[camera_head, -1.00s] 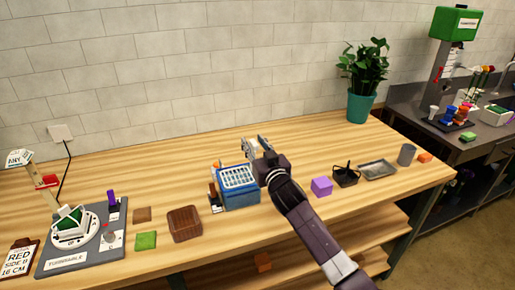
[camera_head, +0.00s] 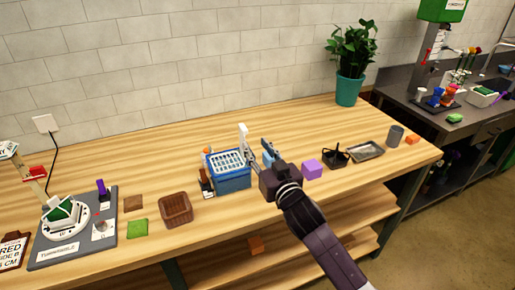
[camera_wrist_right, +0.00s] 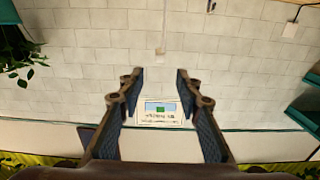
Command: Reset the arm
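My right gripper (camera_head: 258,146) is above the workbench, just right of the blue basket (camera_head: 230,180) with its white grid top. In the right wrist view its two fingers (camera_wrist_right: 160,85) stand apart with nothing held between them. That view faces the tiled wall, with a small framed sign (camera_wrist_right: 162,113) seen beyond the fingers. A white upright piece (camera_head: 243,138) shows by the basket's back right corner; I cannot tell what it belongs to. My left gripper is not in view.
A brown tray (camera_head: 176,209), green square (camera_head: 138,229) and turntable (camera_head: 66,213) are left on the bench (camera_head: 300,135). A purple block (camera_head: 312,169), black holder (camera_head: 335,156), metal tray (camera_head: 365,151) and grey cup (camera_head: 395,135) are right. A potted plant (camera_head: 348,88) stands behind.

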